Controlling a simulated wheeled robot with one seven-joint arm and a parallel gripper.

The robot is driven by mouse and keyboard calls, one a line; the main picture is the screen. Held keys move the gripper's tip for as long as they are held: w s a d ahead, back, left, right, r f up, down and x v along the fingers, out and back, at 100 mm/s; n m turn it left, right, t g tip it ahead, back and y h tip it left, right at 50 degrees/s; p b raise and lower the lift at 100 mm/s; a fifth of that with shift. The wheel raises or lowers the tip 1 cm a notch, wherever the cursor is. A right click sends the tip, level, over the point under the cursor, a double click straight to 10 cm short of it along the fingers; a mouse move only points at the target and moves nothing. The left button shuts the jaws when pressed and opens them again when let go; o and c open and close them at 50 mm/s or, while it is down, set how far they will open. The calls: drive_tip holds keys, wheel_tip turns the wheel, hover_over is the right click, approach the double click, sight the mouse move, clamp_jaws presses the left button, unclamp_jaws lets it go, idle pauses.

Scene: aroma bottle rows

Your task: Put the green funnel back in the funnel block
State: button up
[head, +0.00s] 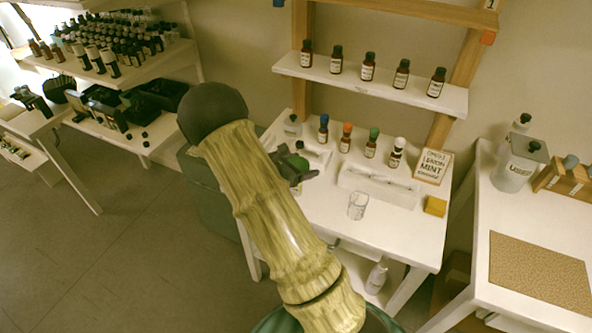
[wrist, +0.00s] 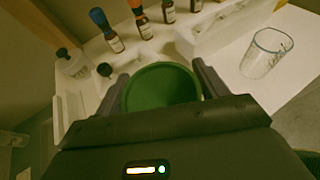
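The green funnel (wrist: 162,88) sits between the two fingers of my gripper (wrist: 160,92) in the wrist view, its wide round mouth facing the camera. The fingers press against it from both sides. In the head view my gripper (head: 300,170) is over the left part of the white table, and the funnel is mostly hidden there. A low white block (head: 318,156) lies just behind my gripper, partly covered by it; it may be the funnel block. In the wrist view a small dark round thing (wrist: 105,70) shows beyond the left finger; I cannot tell what it is.
Bottles with blue (head: 323,128), orange (head: 346,137), green (head: 371,142) and white caps (head: 396,153) stand in a row behind. A white tray (head: 352,178), a clear glass (head: 357,206) and a yellow sponge (head: 435,206) are to the right. The table front is clear.

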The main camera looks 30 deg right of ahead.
sight(301, 168)
drive_tip(key=c, duration=0.7)
drive_tip(key=shift+o, duration=0.2)
wheel_tip(301, 168, up, 10)
idle(0.4)
